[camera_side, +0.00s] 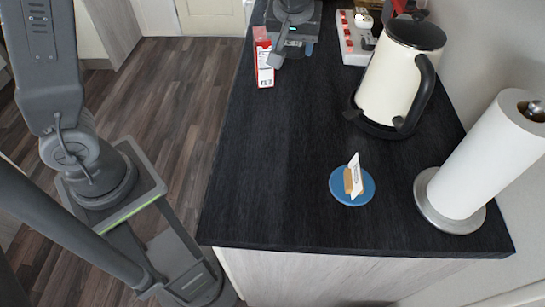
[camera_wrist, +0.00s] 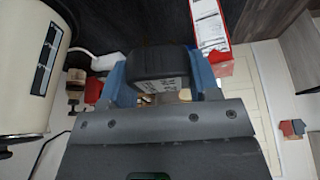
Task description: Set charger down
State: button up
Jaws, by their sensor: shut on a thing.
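The charger (camera_wrist: 160,70) is a black block with pale printing on its near face. My gripper (camera_wrist: 158,82) is shut on it, with one blue finger on either side. In the side view my gripper (camera_side: 292,45) is at the far end of the dark countertop, just right of a red and white box. There the charger is mostly hidden by my gripper. I cannot tell whether it touches the countertop.
The red and white box (camera_side: 263,60) stands close by, also in the wrist view (camera_wrist: 210,25). A power strip (camera_side: 352,42) and cream kettle (camera_side: 400,75) are right. A blue coaster (camera_side: 340,193) with a card and paper towel roll (camera_side: 490,160) are nearer. The middle countertop (camera_side: 290,140) is clear.

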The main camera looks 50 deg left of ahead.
jog(key=s+f+n, duration=0.1)
jog(key=s, duration=1.3)
jog(key=d+f, duration=0.2)
jog(key=d, duration=0.1)
jog(key=d+f, duration=0.2)
jog(key=d, duration=0.2)
jog(key=s+d+f, duration=0.1)
jog(key=d+f, duration=0.2)
jog(key=shift+d+f, duration=0.1)
jog(key=shift+d, duration=0.2)
jog(key=shift+d+f, duration=0.15)
jog(key=shift+d, duration=0.1)
jog(key=shift+f, duration=2)
jog(key=shift+f, duration=0.2)
jog(key=o, duration=0.9)
jog(key=shift+r, duration=0.1)
